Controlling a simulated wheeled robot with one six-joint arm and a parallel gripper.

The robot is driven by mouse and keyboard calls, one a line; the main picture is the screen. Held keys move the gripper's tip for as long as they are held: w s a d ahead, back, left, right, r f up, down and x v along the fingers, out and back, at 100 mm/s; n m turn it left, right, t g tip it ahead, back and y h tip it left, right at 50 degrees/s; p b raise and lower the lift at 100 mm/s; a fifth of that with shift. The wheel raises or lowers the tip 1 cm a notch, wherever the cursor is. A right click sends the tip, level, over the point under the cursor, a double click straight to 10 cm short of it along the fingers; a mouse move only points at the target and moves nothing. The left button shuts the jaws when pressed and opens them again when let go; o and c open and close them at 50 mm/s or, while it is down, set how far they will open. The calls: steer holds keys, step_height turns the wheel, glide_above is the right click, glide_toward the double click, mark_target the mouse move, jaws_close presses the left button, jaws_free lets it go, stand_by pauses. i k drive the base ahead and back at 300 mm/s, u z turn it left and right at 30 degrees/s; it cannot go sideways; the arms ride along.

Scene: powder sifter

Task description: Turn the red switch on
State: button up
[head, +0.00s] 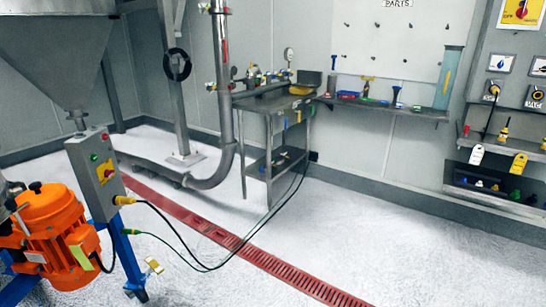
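A grey control box (88,185) stands at the left, on a blue frame (125,265) beside an orange motor (55,235). On its front is a yellow plate with a red switch (107,173). The switch is small here, and I cannot tell its exact position. A small green spot and a small red spot show above it on the same face. Cables with yellow and green plugs run from the box's lower side. My gripper is not in view.
A steel hopper (55,55) hangs above the box. A metal bench (272,110) and a vertical pipe (222,80) stand behind. Loose cables cross the floor near a red drain grate (240,245). Shelves and signs line the right wall. The floor at front centre is clear.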

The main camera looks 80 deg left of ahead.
mark_target(107, 173)
steer(key=u, duration=3.65)
steer(key=k, duration=0.65)
steer(key=z, duration=0.75)
steer(key=i, duration=0.8)
steer(key=z, duration=0.7)
steer(key=i, duration=1.6)
steer(key=u, duration=1.15)
steer(key=i, duration=0.7)
steer(key=u, duration=0.65)
